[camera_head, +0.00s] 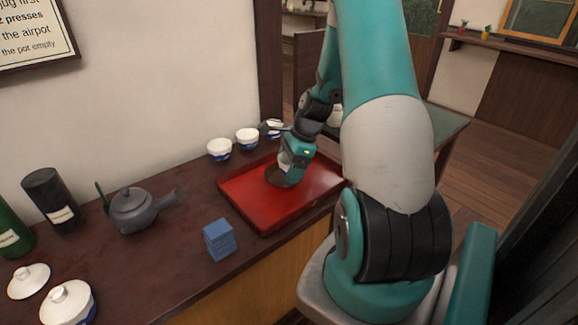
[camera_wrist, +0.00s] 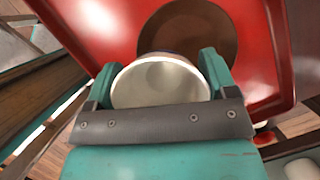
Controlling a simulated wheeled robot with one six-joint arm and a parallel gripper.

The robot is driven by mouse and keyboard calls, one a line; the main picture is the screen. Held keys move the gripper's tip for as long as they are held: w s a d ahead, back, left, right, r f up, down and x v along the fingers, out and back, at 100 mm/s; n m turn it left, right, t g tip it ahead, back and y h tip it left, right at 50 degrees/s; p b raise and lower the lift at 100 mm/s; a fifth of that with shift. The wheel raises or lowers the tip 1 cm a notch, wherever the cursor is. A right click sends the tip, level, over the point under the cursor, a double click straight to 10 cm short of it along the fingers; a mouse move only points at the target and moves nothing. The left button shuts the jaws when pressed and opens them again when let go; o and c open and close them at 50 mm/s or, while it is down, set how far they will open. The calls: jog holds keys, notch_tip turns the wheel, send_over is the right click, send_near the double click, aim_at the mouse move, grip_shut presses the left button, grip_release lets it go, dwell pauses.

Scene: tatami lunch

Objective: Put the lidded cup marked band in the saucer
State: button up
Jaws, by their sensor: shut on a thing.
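My gripper (camera_head: 291,172) is shut on a white cup (camera_wrist: 160,85), which shows as a pale round opening with a blue edge between the teal fingers in the wrist view. I see no lid on it; its marking is hidden. The dark brown round saucer (camera_head: 275,177) is on the red tray and also shows in the wrist view (camera_wrist: 222,40). The held cup overlaps the saucer in both views; I cannot tell if they touch. A lidded cup (camera_head: 67,303) with a white knobbed lid and some blue stands at the near left of the counter.
The red tray (camera_head: 264,229) has bare room around the saucer. White-and-blue cups (camera_head: 219,149) stand behind it. A blue stack (camera_head: 219,240), a grey teapot (camera_head: 132,211), a dark canister (camera_head: 50,197), a green bottle (camera_head: 12,238) and a loose white lid (camera_head: 28,281) are left.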

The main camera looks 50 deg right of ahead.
jog(key=shift+f, duration=0.3)
jog(key=o, duration=1)
jog(key=p+v, duration=0.1)
jog(key=v, duration=1.1)
jog(key=shift+r, duration=0.4)
jog(key=w+a+r+n+g, duration=0.1)
jog(key=a+r+n, duration=0.3)
jog(key=a+n, duration=0.7)
jog(key=w+a+r+n+g, duration=0.1)
jog(key=a+r+n, duration=0.4)
jog(key=a, duration=1.1)
jog(key=s+a+n, duration=0.4)
jog(key=n, duration=0.1)
jog(key=s+a+r+n, duration=0.1)
jog(key=s+a+n, duration=0.4)
jog(key=n, duration=0.1)
jog(key=s+a+n, duration=0.4)
jog(key=a+n, duration=0.1)
jog(key=shift+s+r+g, duration=0.25)
jog(key=shift+r+g, duration=0.05)
jog(key=shift+g, duration=0.1)
